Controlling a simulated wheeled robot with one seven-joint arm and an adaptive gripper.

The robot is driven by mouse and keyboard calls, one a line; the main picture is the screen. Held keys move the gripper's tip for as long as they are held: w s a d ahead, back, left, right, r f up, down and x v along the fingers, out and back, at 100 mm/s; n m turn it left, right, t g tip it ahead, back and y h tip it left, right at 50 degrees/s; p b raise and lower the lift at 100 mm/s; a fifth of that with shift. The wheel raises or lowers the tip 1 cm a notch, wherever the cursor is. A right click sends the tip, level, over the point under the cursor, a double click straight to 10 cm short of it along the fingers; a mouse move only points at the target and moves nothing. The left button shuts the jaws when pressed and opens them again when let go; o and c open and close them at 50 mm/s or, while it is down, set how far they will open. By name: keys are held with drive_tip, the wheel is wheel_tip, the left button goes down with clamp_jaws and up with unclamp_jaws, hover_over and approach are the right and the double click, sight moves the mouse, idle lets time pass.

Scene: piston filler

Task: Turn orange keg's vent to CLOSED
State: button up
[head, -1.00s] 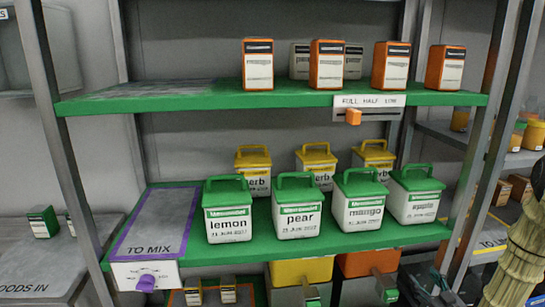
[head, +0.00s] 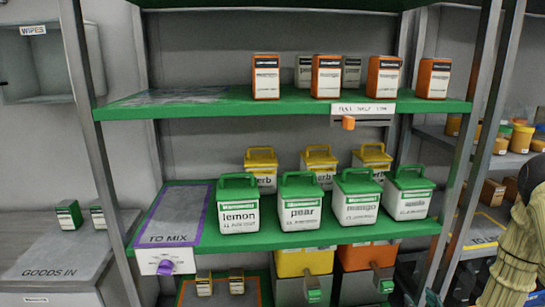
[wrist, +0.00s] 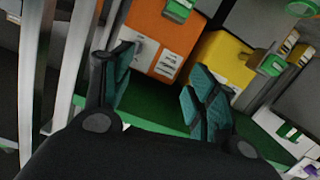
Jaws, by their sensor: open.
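The orange keg (head: 368,257) stands low on the rack, right of the yellow keg (head: 304,261), with a green-and-grey tap (head: 382,280) on its front. In the wrist view the orange keg (wrist: 158,30) shows its front, a white label and a small grey fitting (wrist: 142,47) near one finger. I cannot tell whether that fitting is the vent or how it is set. The yellow keg (wrist: 221,66) is beside it. My gripper (wrist: 160,90) is open and empty, its teal-padded fingers apart in front of the kegs.
A green shelf with lidded tubs (head: 356,205) is above the kegs. The purple-edged TO MIX area (head: 170,215) is bare, with a purple knob (head: 165,267) below it. Grey rack posts (head: 470,150) stand at the right.

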drive_tip(key=s+a+f+m+g+p, duration=0.2)
drive_tip(key=s+a+f+g+p, duration=0.2)
drive_tip(key=s+a+g+p, duration=0.8)
drive_tip(key=s+a+r+g+p, duration=0.1)
drive_tip(key=s+a, duration=0.3)
drive_tip(key=s, duration=0.5)
drive_tip(key=s+a+r+g+p, duration=0.1)
drive_tip(key=s+a+p, duration=0.2)
drive_tip(key=s, duration=0.6)
drive_tip(key=s+a+r+m+g+h+p, duration=0.1)
drive_tip(key=s+a+r+g+p, duration=0.1)
drive_tip(key=s+a, duration=0.4)
drive_tip(key=s, duration=0.3)
drive_tip(key=shift+s+a+p, duration=0.3)
drive_tip(key=shift+s+a, duration=0.05)
drive_tip(key=shift+s, duration=0.05)
